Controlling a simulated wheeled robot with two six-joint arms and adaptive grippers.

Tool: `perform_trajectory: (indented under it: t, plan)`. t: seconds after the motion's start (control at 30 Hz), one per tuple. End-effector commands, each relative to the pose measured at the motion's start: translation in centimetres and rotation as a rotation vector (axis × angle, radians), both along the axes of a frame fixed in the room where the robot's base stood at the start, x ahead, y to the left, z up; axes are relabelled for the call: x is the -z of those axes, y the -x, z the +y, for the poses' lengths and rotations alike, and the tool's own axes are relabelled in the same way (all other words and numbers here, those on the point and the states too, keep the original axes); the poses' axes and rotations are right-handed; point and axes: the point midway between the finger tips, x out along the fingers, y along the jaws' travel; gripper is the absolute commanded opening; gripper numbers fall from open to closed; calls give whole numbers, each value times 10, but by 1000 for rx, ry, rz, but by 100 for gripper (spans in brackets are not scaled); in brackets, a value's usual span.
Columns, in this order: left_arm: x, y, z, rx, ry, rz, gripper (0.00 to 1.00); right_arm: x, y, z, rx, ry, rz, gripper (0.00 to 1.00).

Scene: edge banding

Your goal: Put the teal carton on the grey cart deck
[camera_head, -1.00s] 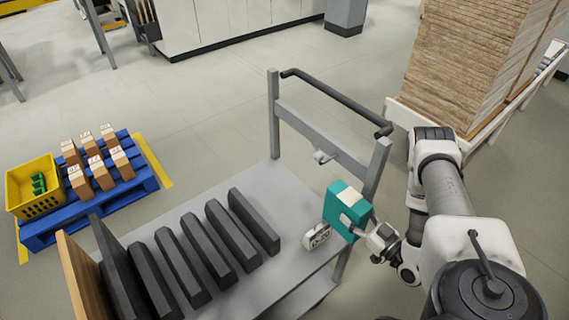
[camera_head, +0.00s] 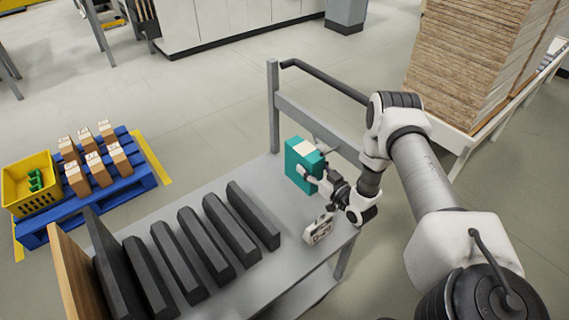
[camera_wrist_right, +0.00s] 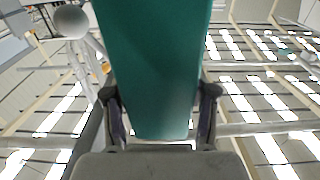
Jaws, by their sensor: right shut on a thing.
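The teal carton (camera_head: 300,168) with a pale label on top is upright over the back right part of the grey cart deck (camera_head: 264,194). Whether its base touches the deck I cannot tell. My right gripper (camera_head: 316,177) is shut on the carton from its right side. In the right wrist view the carton (camera_wrist_right: 155,70) fills the space between the two fingers of the gripper (camera_wrist_right: 160,112). My left gripper is not in view.
Several dark grey bars (camera_head: 205,243) stand in a row on the deck, left of the carton. A small white labelled object (camera_head: 320,228) is near the deck's right edge. The cart's handle frame (camera_head: 273,108) rises behind. A stack of brown boards (camera_head: 468,60) is at the right.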

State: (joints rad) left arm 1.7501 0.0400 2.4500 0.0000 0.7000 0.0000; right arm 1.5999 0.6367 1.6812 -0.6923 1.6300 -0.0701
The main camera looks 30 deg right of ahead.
Motion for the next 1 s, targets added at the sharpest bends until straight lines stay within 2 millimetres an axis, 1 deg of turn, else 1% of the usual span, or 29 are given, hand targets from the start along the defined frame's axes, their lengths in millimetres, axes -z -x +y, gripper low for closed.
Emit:
perform_trajectory:
  t: [0.03,0.3,0.53,0.6,0.7,0.77,0.83,0.93,1.0]
  plan:
    - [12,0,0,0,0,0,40,4,-14,1,-2,2,-7,8]
    - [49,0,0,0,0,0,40,6,-87,5,-2,3,-6,8]
    - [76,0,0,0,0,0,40,5,-136,8,-1,2,-6,8]
    - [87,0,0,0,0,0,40,21,-135,7,0,0,0,8]
    - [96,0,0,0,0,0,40,33,-134,7,0,0,-1,8]
    - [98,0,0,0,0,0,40,37,-135,7,0,0,-2,8]
    - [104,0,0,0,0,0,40,44,-134,7,0,0,-1,8]
    - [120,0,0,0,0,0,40,64,-134,7,0,0,-1,8]
    - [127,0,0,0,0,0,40,73,-134,7,0,0,-1,8]
